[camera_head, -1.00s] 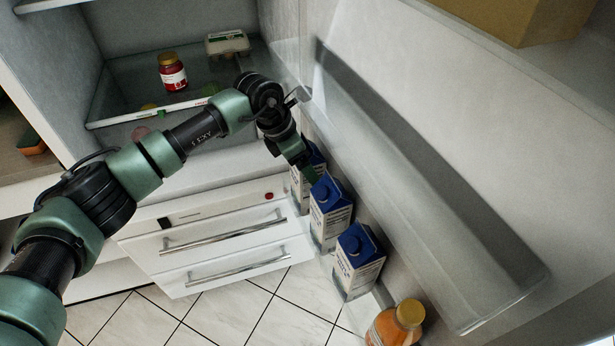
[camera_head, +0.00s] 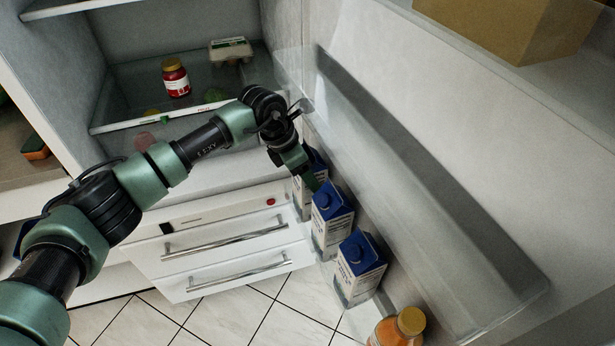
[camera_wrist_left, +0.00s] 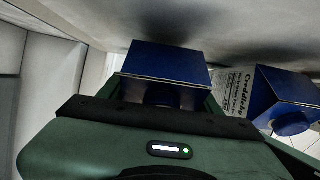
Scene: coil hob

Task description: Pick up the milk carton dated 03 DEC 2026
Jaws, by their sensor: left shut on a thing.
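Three milk cartons with blue tops and white printed sides stand in a row in the fridge door's bin. My left gripper (camera_head: 308,178) is at the far carton (camera_head: 303,200), shut on its top, and partly hides it. In the left wrist view this carton's blue top (camera_wrist_left: 165,65) sits between my fingers. The middle carton (camera_head: 332,215) stands just in front of it and shows at the right of the wrist view (camera_wrist_left: 285,95). The near carton (camera_head: 358,268) stands closer to me. I cannot read a date on any carton. My right gripper is not in view.
An orange bottle with a yellow cap (camera_head: 400,328) stands at the door's near end. A clear door shelf (camera_head: 430,200) runs close above and right of the cartons. A red jar (camera_head: 175,78) and an egg box (camera_head: 230,49) are on the fridge shelf. White drawers (camera_head: 225,250) are left.

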